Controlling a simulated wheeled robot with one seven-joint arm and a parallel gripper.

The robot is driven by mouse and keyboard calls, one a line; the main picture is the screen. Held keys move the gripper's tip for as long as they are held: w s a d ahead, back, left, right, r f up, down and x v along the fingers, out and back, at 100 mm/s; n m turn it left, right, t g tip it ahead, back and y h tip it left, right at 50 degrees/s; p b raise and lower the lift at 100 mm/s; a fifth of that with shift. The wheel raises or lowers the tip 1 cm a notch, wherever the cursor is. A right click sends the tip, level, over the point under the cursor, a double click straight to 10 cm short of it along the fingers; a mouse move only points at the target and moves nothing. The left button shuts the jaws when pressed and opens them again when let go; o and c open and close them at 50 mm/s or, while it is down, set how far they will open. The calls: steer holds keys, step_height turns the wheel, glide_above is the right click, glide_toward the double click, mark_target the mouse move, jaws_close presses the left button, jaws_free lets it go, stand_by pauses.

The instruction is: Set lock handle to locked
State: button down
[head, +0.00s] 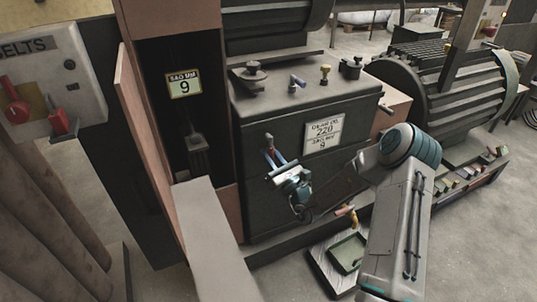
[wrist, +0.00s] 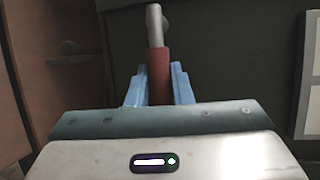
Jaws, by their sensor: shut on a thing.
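The lock handle is a lever with a red grip (wrist: 158,70) and a pale metal end. It stands upright in the wrist view, against the dark front of a machine. My gripper (wrist: 159,90) is shut on the red grip, with one blue finger on each side of it. In the head view my gripper (head: 275,160) is at the upper left part of the machine's front panel. The handle shows there only as a small piece at the fingertips. The lower end of the handle is hidden behind my gripper body in the wrist view.
The dark machine cabinet (head: 260,115) carries a white label (head: 323,131) right of my gripper and several knobs on top. A brown open door (head: 130,110) and a grey switch box (head: 85,70) stand left. A green tray (head: 347,252) lies on the floor below.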

steer(key=shift+f, duration=0.1)
steer(key=c, duration=1.3)
jaws_free()
steer(key=v, duration=1.3)
steer(key=shift+s+d+p, duration=0.2)
steer(key=shift+s+p, duration=0.1)
steer(key=shift+s, duration=0.1)
